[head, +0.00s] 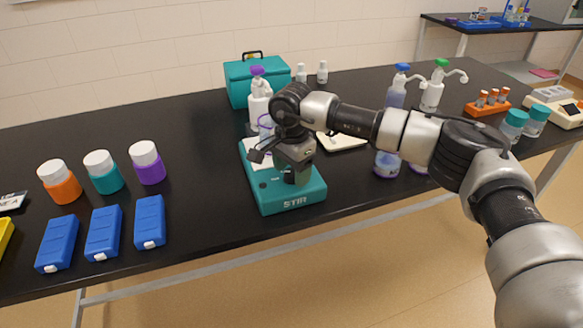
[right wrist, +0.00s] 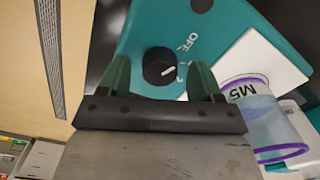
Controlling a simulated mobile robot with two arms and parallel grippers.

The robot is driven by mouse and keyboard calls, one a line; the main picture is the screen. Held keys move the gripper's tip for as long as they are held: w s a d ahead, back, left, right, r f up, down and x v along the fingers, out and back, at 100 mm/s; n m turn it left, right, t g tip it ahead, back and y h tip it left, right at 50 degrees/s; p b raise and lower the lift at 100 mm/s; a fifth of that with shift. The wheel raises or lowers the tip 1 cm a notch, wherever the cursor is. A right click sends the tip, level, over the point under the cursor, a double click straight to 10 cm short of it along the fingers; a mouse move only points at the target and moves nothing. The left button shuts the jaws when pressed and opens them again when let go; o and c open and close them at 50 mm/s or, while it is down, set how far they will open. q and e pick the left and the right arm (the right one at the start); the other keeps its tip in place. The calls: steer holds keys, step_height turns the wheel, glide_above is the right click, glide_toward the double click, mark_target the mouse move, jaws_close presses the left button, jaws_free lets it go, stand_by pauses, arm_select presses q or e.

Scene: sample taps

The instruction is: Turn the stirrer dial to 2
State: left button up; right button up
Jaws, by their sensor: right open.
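The teal stirrer (head: 292,199), marked STIR, stands near the table's front edge. It also shows in the right wrist view (right wrist: 150,25). Its black round dial (right wrist: 158,66) has a white pointer line and OFF printed beside it; the other marks are too small to read surely. My right gripper (head: 290,178) is over the stirrer's front and hides the dial in the head view. In the right wrist view my right gripper (right wrist: 159,72) is open, with one green finger on each side of the dial. I cannot tell whether they touch it. My left gripper is not in view.
A clear vessel with a purple rim, marked M5 (right wrist: 268,115), is on the stirrer's white plate (right wrist: 258,58). Blue boxes (head: 104,233) and capped jars (head: 147,162) stand left. Wash bottles (head: 395,92) stand right. The table between jars and stirrer is clear.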

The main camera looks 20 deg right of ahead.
steer(key=c, duration=0.9)
steer(key=m+b, duration=0.1)
steer(key=m, duration=0.3)
steer(key=shift+f, duration=0.1)
steer(key=m+b, duration=0.1)
steer(key=m, duration=0.3)
steer(key=shift+m, duration=0.3)
steer(key=m, duration=0.4)
steer(key=shift+m+b, duration=0.3)
steer(key=shift+m, duration=2.2)
